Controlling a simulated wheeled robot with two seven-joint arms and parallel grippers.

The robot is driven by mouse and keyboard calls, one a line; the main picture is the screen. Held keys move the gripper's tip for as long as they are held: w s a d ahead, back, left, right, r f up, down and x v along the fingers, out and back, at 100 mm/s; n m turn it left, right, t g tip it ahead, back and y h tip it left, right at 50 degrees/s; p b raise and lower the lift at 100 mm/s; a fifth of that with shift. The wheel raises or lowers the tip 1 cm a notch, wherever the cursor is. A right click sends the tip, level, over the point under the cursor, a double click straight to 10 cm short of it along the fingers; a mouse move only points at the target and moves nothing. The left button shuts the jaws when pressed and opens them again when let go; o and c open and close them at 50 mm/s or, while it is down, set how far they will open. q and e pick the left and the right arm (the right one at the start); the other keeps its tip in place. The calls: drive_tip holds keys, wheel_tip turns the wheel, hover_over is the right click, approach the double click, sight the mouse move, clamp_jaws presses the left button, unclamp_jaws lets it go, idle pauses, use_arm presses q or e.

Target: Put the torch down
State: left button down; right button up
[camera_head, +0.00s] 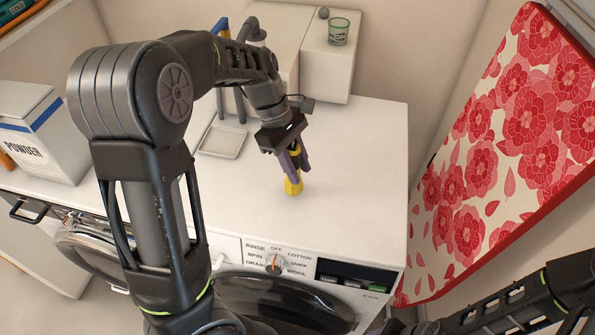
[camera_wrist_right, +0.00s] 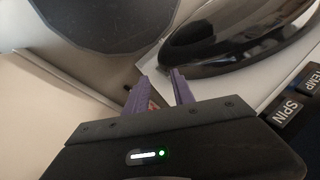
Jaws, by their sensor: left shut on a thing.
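The yellow torch (camera_head: 293,186) is over the white top of the washing machine (camera_head: 360,150) in the head view.
A small tray (camera_head: 222,142) lies behind and left of the torch. A powder box (camera_head: 42,130) stands at the left. A green cup (camera_head: 339,31) sits on a white block (camera_head: 328,68) at the back. A flowered red-framed board (camera_head: 500,150) stands right. The top right of the torch is clear.

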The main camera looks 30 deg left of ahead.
use_arm(q)
drive_tip(key=shift+f, duration=1.05)
drive_tip(key=shift+f, duration=0.1)
drive_tip(key=c, duration=1.1)
unclamp_jaws()
drive_tip(key=v, duration=1.2)
drive_tip(key=shift+d, duration=0.1)
drive_tip(key=shift+o, duration=0.4)
